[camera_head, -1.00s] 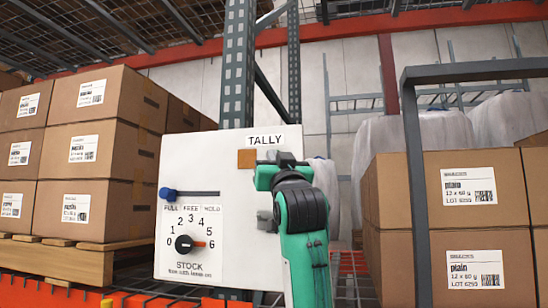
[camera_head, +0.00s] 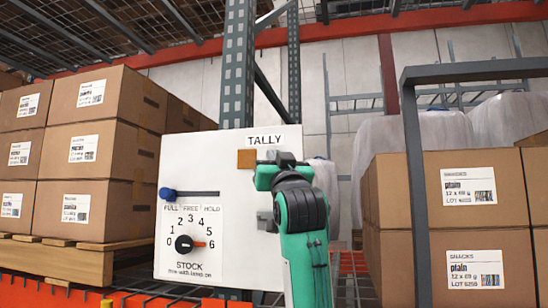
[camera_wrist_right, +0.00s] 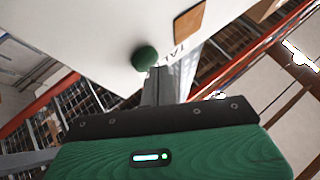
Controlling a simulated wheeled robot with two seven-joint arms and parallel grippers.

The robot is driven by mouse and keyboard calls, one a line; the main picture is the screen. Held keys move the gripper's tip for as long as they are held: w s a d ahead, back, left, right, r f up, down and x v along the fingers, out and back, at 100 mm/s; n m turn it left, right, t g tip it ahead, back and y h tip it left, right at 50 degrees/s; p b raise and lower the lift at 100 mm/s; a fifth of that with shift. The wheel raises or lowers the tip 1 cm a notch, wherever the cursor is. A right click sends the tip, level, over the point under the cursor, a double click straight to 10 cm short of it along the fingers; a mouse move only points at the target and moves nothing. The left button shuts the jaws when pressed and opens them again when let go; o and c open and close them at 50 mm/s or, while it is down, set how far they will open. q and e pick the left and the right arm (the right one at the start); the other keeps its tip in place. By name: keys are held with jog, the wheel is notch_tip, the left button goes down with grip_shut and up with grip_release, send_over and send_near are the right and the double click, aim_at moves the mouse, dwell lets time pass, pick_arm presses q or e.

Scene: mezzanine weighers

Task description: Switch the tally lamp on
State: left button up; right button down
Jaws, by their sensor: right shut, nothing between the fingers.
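A white panel (camera_head: 215,145) carries a TALLY label (camera_head: 266,140) at its top right. Below the label is a dull orange-brown square (camera_head: 247,159) with no visible glow; it also shows in the right wrist view (camera_wrist_right: 189,21). In that wrist view a round green knob (camera_wrist_right: 145,57) stands out from the panel near the label. In the head view it is hidden behind my right gripper (camera_head: 268,177). My right gripper is shut and empty, its fingertips (camera_wrist_right: 156,72) close beside the green knob; I cannot tell whether they touch. My left gripper is not in view.
The panel also has a blue slider knob (camera_head: 167,194) at the FULL end and a STOCK dial (camera_head: 185,244) with its red mark towards 6. Stacked cartons (camera_head: 95,150) stand left, more cartons (camera_head: 480,200) right behind a dark grey frame (camera_head: 416,170). A rack post (camera_head: 238,70) rises behind.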

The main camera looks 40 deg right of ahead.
jog(key=shift+d, duration=0.1)
dwell(0.4)
jog(key=shift+w+d, duration=0.25)
jog(key=shift+s+a, duration=0.1)
jog(key=shift+a, duration=0.05)
jog(key=shift+s+a, duration=0.1)
jog(key=shift+a, duration=0.05)
dwell(0.4)
jog(key=shift+s, duration=0.1)
jog(key=s+a+b, duration=0.1)
jog(key=s+a, duration=0.1)
jog(key=s+a+b, duration=0.1)
jog(key=a, duration=0.1)
jog(key=shift+s+a, duration=0.3)
jog(key=shift+s, duration=0.1)
